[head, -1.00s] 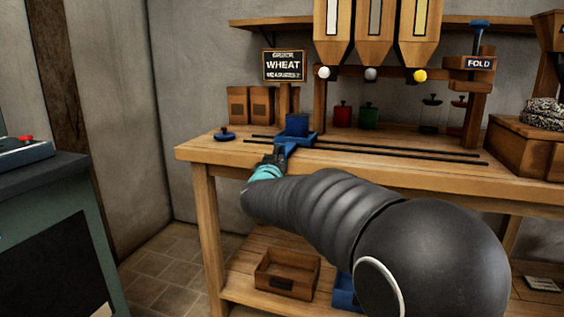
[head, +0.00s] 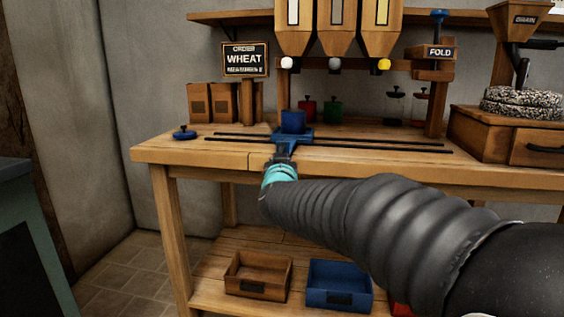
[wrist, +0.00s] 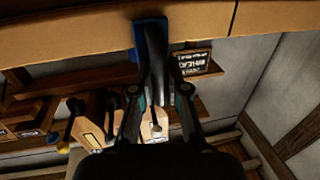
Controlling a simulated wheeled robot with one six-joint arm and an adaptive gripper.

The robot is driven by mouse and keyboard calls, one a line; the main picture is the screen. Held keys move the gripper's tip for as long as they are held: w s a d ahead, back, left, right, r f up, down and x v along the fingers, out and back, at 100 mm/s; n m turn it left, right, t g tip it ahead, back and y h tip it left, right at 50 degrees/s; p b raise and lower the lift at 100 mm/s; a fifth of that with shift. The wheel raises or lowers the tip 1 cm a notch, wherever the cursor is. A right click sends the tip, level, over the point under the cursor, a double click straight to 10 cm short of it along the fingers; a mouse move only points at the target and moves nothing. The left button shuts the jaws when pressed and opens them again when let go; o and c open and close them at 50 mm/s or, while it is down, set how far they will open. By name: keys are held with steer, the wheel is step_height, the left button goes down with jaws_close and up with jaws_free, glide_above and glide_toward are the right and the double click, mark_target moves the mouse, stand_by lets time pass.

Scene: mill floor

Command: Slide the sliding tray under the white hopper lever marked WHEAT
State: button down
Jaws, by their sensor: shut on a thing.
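The sliding tray (head: 305,135) is a blue carriage on two dark rails, with a blue box (head: 292,121) on it. My gripper (head: 283,152) is shut on the tray's front handle, which the fingers mostly hide. The wrist view shows the fingers (wrist: 157,70) closed just below a blue part of the tray (wrist: 149,28). The white hopper lever (head: 286,63) hangs above and behind the tray, and the box appears almost directly below it, slightly to its right. No wording is legible on the lever; WHEAT reads on the order sign (head: 245,61).
The rails (head: 390,147) run clear to the right. A grey lever (head: 335,63) and yellow lever (head: 384,64) hang further right. Red (head: 309,110) and green (head: 332,111) containers stand behind.

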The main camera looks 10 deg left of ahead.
steer(key=c, duration=1.2)
jaws_free()
steer(key=shift+o, duration=0.2)
steer(key=s+d, duration=0.2)
steer(key=s, duration=1)
steer(key=shift+w, duration=0.1)
